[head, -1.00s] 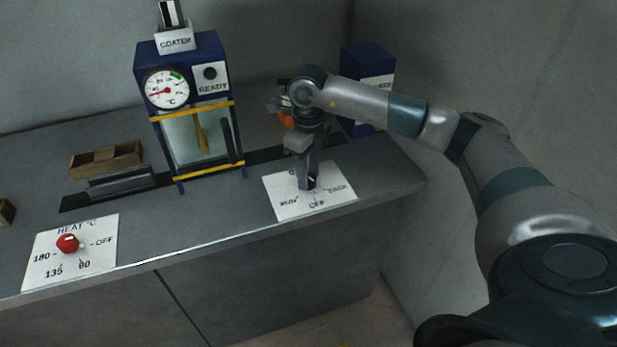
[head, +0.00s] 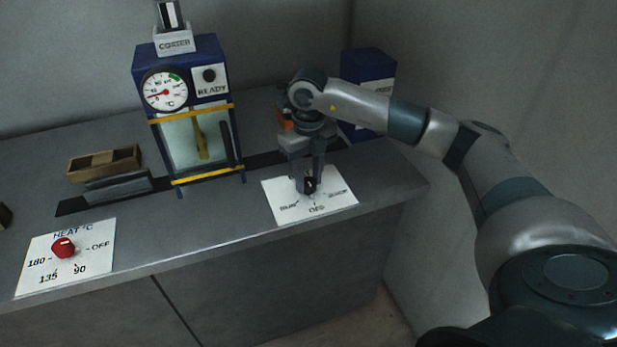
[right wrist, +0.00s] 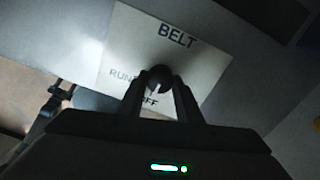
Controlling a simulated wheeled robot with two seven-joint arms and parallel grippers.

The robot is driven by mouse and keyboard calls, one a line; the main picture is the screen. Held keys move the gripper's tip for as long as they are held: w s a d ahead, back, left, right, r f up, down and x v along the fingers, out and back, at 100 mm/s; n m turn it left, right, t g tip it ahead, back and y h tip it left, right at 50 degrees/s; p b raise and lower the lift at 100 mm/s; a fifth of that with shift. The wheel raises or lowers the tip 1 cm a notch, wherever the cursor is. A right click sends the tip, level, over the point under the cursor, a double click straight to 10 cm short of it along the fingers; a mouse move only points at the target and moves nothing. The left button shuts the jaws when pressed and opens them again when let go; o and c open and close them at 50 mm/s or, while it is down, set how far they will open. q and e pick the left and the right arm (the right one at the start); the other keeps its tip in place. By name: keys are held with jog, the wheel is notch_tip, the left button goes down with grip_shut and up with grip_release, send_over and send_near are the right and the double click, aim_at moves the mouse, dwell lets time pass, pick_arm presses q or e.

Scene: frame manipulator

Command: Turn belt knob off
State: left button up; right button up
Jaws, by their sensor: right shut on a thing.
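The belt panel (head: 285,209) is a white plate at the front of the counter, marked RUN on the left and OFF at the front. It also shows in the right wrist view (right wrist: 208,62), where the word BELT is readable. The dark belt knob (right wrist: 160,77) sits on the plate. My right gripper (head: 310,187) points down at the plate and is shut on the knob. Its fingers stand on both sides of the knob in the right wrist view (right wrist: 160,88). The knob's pointer direction is hidden. My left gripper is not in view.
A heat panel (head: 97,263) with a red knob (head: 64,247) lies at the front left. A blue coater (head: 192,50) with a dial stands at the back. A wooden tray (head: 104,162) is left of it. A blue box (head: 368,75) stands behind my right arm.

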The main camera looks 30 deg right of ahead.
jog(key=o, duration=1)
jog(key=shift+o, duration=0.2)
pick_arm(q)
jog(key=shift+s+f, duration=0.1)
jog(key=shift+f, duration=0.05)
pick_arm(e)
jog(key=shift+r, duration=0.2)
jog(key=shift+r, duration=0.2)
notch_tip(320, 180, up, 8)
jog(key=b, duration=0.2)
notch_tip(320, 180, up, 7)
send_over(308, 181)
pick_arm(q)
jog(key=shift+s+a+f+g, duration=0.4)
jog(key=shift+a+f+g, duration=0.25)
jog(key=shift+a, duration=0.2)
pick_arm(e)
jog(key=shift+r, duration=0.85)
jog(key=shift+s, duration=0.1)
